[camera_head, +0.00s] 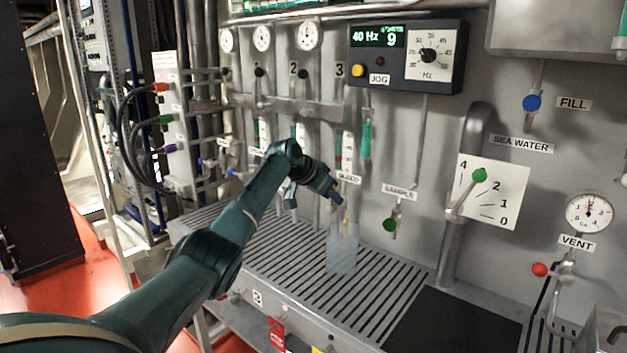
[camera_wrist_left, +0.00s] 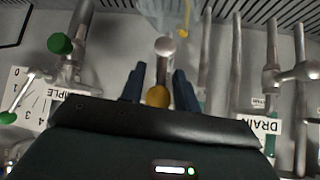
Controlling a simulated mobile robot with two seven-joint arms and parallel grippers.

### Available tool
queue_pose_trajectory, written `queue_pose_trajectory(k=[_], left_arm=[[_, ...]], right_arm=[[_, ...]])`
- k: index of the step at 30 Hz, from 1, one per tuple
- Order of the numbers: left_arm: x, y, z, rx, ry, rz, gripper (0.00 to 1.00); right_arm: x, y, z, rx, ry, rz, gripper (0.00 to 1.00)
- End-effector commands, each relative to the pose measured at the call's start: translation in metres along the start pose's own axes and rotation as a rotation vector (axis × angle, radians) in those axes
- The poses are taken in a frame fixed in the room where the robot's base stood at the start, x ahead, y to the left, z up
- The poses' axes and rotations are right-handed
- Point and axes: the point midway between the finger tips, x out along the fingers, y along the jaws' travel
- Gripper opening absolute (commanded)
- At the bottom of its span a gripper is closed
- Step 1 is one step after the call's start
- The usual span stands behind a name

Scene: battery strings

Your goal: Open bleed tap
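The bleed tap's label (camera_head: 349,178) is on the wall panel, just above my left gripper (camera_head: 336,196). In the left wrist view a yellow knob (camera_wrist_left: 158,96) sits between the two blue fingers of my left gripper (camera_wrist_left: 159,82). A round metal end (camera_wrist_left: 165,46) shows just past the fingertips. The fingers lie close beside the knob, and I cannot tell whether they press on it. My gripper hides most of the tap in the head view. My right gripper is out of view.
A clear container (camera_head: 342,254) stands on the slatted grate (camera_head: 290,262) below the tap. The sample tap's green knob (camera_head: 390,225) is to the right. The drain label (camera_wrist_left: 258,125) is on the other side in the wrist view. A dark mat (camera_head: 455,322) lies front right.

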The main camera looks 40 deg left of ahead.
Motion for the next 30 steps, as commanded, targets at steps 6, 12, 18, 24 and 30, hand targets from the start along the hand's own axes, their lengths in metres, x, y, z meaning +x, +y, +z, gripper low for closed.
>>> queue_pose_trajectory(k=[6,12,18,24,30], left_arm=[[-0.037,-0.001,0.001,0.005,0.003,-0.005,0.32],[-0.082,-0.001,0.000,0.004,0.005,-0.006,0.32],[-0.110,0.000,-0.001,0.004,0.004,-0.005,0.32],[-0.119,0.001,-0.001,0.003,0.003,-0.004,0.32],[-0.119,0.001,-0.002,0.003,0.003,-0.004,0.32]], right_arm=[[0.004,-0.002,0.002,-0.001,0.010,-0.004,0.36],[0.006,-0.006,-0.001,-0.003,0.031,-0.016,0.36],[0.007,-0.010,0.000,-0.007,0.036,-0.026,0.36],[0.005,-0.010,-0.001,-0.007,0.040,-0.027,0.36],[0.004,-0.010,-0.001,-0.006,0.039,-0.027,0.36]])
